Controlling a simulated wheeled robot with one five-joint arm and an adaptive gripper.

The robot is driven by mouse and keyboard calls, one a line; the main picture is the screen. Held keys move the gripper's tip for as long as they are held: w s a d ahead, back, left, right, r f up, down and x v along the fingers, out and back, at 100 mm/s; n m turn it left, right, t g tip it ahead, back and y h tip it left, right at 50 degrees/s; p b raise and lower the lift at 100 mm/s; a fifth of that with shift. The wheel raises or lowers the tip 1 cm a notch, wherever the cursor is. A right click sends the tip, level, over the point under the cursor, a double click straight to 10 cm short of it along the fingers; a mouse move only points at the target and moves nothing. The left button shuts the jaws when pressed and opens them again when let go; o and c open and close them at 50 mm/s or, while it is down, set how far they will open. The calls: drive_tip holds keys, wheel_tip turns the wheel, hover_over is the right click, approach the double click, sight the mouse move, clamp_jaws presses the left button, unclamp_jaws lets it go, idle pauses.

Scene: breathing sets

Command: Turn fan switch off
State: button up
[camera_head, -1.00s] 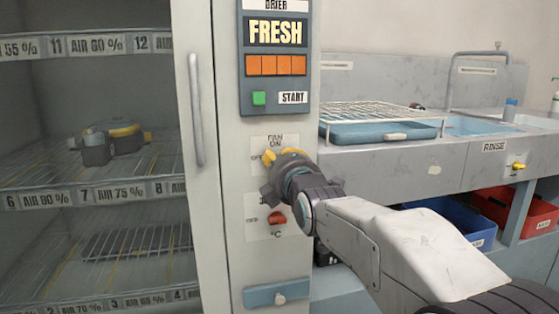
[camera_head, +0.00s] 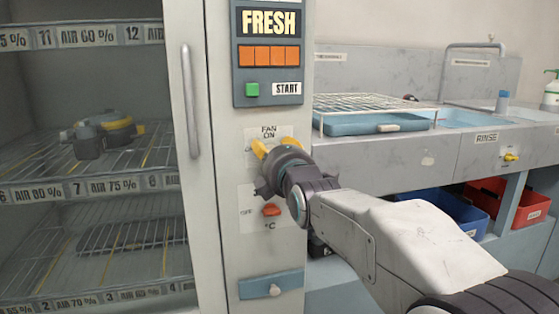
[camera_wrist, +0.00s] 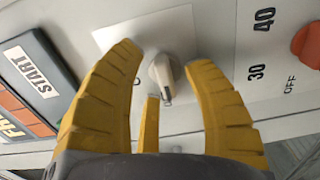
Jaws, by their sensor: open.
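The fan switch is a pale cream knob (camera_wrist: 163,76) on a white plate in the wrist view. Its pointer end faces down in that picture, towards my gripper. In the head view its FAN ON plate (camera_head: 268,132) shows on the dryer's front column, and my gripper hides the knob. My gripper (camera_head: 275,147) is open in front of this plate. In the wrist view its yellow fingers (camera_wrist: 163,58) stand on either side of the knob, with a further thin finger below. I cannot tell whether any finger touches the knob.
An orange-red temperature knob (camera_head: 271,210) sits just below my gripper. The START panel (camera_head: 267,60) with a green button is above. A glass-fronted cabinet with a vertical handle (camera_head: 190,100) is to the left. A counter with a wire rack (camera_head: 370,103) is to the right.

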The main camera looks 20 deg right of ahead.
drive_tip(key=s, duration=1.1)
drive_tip(key=shift+s, duration=0.25)
